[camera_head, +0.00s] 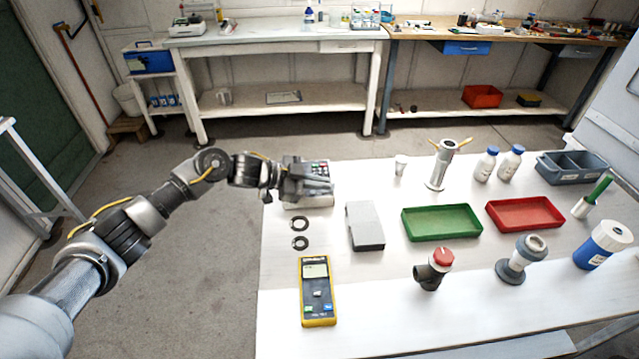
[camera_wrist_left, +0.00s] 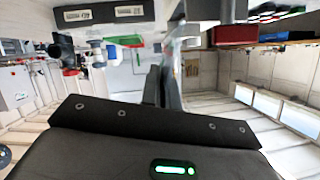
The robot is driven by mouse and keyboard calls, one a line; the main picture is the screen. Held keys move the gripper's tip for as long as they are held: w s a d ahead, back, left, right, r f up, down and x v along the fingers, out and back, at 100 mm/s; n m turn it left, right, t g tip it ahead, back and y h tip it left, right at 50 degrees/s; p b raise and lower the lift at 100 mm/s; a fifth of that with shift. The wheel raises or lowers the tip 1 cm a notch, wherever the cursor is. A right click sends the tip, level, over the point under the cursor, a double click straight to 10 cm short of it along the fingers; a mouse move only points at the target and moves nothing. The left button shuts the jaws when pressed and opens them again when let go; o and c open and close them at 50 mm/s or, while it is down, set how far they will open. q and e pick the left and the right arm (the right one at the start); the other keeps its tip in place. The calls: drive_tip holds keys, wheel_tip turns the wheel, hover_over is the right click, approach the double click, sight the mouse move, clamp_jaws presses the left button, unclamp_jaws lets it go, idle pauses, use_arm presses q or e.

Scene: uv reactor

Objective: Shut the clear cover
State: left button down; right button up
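A grey device with a keypad of small coloured buttons (camera_head: 320,168) stands at the far left corner of the white table. My left gripper (camera_head: 318,191) is right at this device, in front of its keypad, and partly hides it. Its dark fingers (camera_wrist_left: 162,88) lie close together in the left wrist view, with nothing seen between them. I cannot clearly make out the clear cover; a pale see-through area (camera_wrist_left: 186,38) beyond the fingertips may be part of it. Whether the fingers touch it I cannot tell. My right gripper is not in view.
Two black rings (camera_head: 299,223), a grey box (camera_head: 365,226) and a yellow meter (camera_head: 318,292) lie near the device. A green tray (camera_head: 441,223), a red tray (camera_head: 525,214), a metal cylinder (camera_head: 438,168) and white bottles (camera_head: 510,164) stand to the right.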

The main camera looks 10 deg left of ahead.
use_arm(q)
drive_tip(key=shift+w+r+n+g, duration=0.15)
drive_tip(key=shift+w+n+g, duration=0.15)
drive_tip(key=shift+w+n, duration=0.15)
drive_tip(key=shift+w+a+n+g+b, duration=0.1)
drive_tip(key=shift+w+n+g+b, duration=0.15)
drive_tip(key=shift+n+g+b, duration=0.25)
drive_tip(key=n+b, duration=0.1)
drive_tip(key=w+g+b, duration=0.1)
drive_tip(key=shift+a+f+n+b, duration=0.1)
drive_tip(key=shift+f+n+b, duration=0.1)
drive_tip(key=shift+n+b, duration=0.15)
drive_tip(key=shift+w+a+r+n+h+b, duration=0.1)
drive_tip(key=shift+w+n+h+b, duration=0.25)
drive_tip(key=shift+b, duration=0.35)
drive_tip(key=shift+s, duration=0.1)
